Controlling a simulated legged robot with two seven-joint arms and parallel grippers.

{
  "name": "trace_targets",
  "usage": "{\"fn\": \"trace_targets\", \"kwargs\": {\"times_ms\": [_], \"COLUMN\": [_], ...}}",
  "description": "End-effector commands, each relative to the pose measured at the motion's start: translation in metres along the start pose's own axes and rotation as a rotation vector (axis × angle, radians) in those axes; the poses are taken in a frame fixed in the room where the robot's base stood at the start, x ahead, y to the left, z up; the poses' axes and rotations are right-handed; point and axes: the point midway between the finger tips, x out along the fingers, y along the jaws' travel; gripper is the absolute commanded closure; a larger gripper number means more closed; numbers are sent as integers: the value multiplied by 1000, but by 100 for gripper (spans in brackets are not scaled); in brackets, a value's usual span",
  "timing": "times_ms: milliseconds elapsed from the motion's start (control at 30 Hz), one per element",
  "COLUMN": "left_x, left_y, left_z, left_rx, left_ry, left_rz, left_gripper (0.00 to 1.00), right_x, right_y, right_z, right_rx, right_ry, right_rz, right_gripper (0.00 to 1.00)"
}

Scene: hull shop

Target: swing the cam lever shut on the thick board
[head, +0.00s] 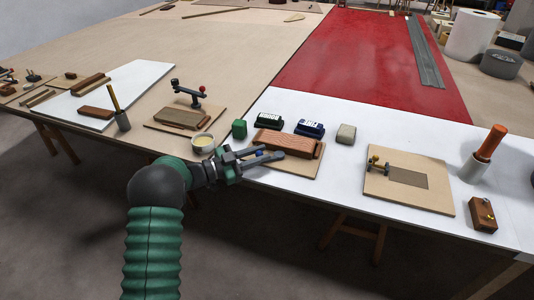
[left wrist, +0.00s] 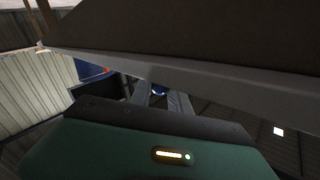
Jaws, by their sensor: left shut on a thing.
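A thick reddish-brown board (head: 288,143) lies on a tan base plate (head: 304,168) at the front edge of the white table section. My left gripper (head: 272,152) is in front of the board's left end, its fingers shut on a blue knob (head: 260,153), which looks like the end of the cam lever. The blue knob also shows between the fingers in the left wrist view (left wrist: 158,91). The rest of the lever is hidden behind the gripper, so I cannot tell its angle or whether it touches the board. My right gripper is not in view.
A cup (head: 203,143) and a green block (head: 239,129) stand close to my left gripper. Black (head: 269,120) and blue (head: 309,128) labelled blocks sit behind the board.

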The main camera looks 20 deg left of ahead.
Motion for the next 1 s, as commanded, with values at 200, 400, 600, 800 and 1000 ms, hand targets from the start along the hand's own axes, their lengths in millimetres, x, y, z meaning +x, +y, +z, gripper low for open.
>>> {"fn": "trace_targets", "kwargs": {"times_ms": [200,400,600,800,1000], "left_x": [-5,-5,-5,-5,-6], "left_y": [-4,-5,-4,-4,-4], "left_z": [1,1,1,0,0], "left_rx": [2,3,3,3,2], "left_ry": [3,4,5,5,5], "left_rz": [9,9,10,11,11], "left_gripper": [100,100,66,56,56], "right_x": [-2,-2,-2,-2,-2], "right_y": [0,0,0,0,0], "right_z": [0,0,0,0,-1], "right_rx": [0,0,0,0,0], "right_ry": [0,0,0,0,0], "right_rz": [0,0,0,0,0], "right_gripper": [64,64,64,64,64]}}
